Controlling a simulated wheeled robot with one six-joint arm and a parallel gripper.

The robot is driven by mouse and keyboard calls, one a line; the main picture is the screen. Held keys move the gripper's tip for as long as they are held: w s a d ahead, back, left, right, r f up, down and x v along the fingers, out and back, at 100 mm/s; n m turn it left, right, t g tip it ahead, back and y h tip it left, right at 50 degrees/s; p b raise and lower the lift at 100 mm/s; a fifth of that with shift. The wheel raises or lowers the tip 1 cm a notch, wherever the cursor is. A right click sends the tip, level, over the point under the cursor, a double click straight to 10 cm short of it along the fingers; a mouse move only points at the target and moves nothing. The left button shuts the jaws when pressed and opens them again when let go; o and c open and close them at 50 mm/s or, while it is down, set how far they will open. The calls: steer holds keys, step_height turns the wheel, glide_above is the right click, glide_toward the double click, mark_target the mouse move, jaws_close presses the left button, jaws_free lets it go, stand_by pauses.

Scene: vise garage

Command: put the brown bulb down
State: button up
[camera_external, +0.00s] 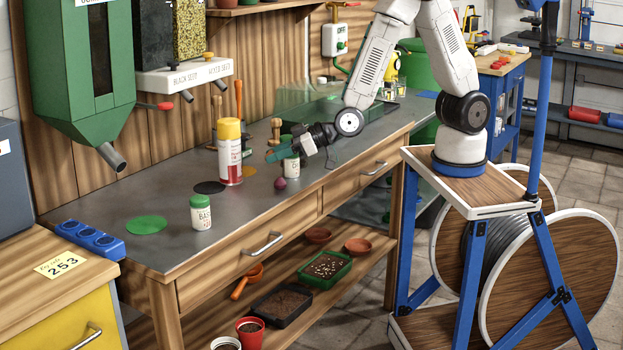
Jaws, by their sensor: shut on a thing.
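My gripper (272,156) reaches left over the grey top of the workbench (170,235), with its teal fingers low above the surface. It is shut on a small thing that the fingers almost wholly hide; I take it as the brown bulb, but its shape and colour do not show. A reddish-purple bulb (280,184) lies on the bench just below and to the right of the fingers, apart from them.
A white jar with a green lid (291,166) stands close by the gripper. A yellow-capped spray can (230,155), a second white jar (201,213), a green disc (146,224) and a dark disc (209,187) are to the left.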

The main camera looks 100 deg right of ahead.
steer(key=s+a+f, duration=0.2)
steer(key=s+a, duration=0.5)
steer(key=shift+s+a+f, duration=0.15)
steer(key=shift+a+f, duration=0.2)
steer(key=shift+f, duration=0.05)
glide_above(252, 209)
steer(key=s, duration=0.1)
steer(key=shift+d+f, duration=0.3)
steer(key=shift+f, duration=0.4)
steer(key=shift+w+a, duration=0.1)
steer(key=shift+w, duration=0.5)
step_height(252, 209, down, 3)
steer(key=shift+y, duration=0.3)
steer(key=shift+f, duration=0.1)
steer(key=shift+f, duration=0.1)
